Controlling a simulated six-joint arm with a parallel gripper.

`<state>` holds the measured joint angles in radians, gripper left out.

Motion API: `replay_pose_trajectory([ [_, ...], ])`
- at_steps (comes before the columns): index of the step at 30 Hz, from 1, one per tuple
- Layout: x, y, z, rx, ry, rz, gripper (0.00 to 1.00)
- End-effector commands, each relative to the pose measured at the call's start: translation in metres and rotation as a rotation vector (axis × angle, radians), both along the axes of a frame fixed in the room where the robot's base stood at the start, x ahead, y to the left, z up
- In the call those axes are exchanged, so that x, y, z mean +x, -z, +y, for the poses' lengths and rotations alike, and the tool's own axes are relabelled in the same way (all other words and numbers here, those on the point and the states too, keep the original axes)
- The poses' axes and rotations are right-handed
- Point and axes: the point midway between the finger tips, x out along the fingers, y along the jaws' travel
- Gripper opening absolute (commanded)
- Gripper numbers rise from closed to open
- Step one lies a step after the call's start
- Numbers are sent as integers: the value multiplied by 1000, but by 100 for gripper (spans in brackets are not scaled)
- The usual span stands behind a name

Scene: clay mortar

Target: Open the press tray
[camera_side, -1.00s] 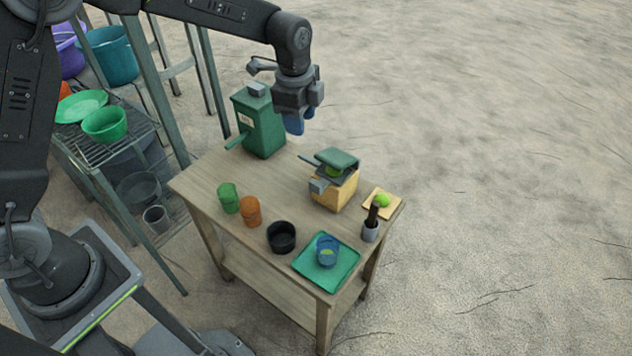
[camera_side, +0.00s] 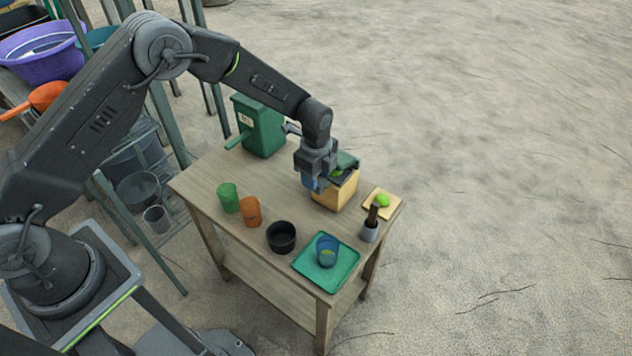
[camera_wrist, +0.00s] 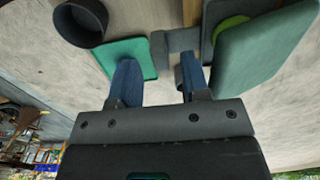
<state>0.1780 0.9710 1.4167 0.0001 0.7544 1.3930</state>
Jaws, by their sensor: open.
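The press (camera_side: 335,198) is a tan box with a green top plate (camera_side: 347,161) on the table. In the wrist view the green plate (camera_wrist: 262,55) is at right, with a green round thing (camera_wrist: 229,28) partly under it. A grey flat part of the press, seemingly its tray front or handle (camera_wrist: 180,42), lies ahead of the fingers. My gripper (camera_side: 312,186) is at the press's left front side and covers part of it. Its blue fingers (camera_wrist: 157,78) are apart, the right one close to the grey part. Whether they touch it I cannot tell.
A green machine (camera_side: 260,127) stands behind. Green and orange cups (camera_side: 229,198), a black bowl (camera_side: 281,237) and a green tray (camera_side: 335,277) with a blue cup (camera_side: 327,251) stand in front.

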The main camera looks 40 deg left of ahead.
Motion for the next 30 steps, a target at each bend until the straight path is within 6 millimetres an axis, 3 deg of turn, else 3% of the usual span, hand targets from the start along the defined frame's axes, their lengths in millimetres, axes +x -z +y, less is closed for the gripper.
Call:
replay_pose_trajectory([
  [6, 0, 23, 0, 0, -1, 0, 43],
  [17, 0, 27, 0, 0, -1, -1, 43],
  [30, 0, 27, 0, 0, -1, -1, 0],
])
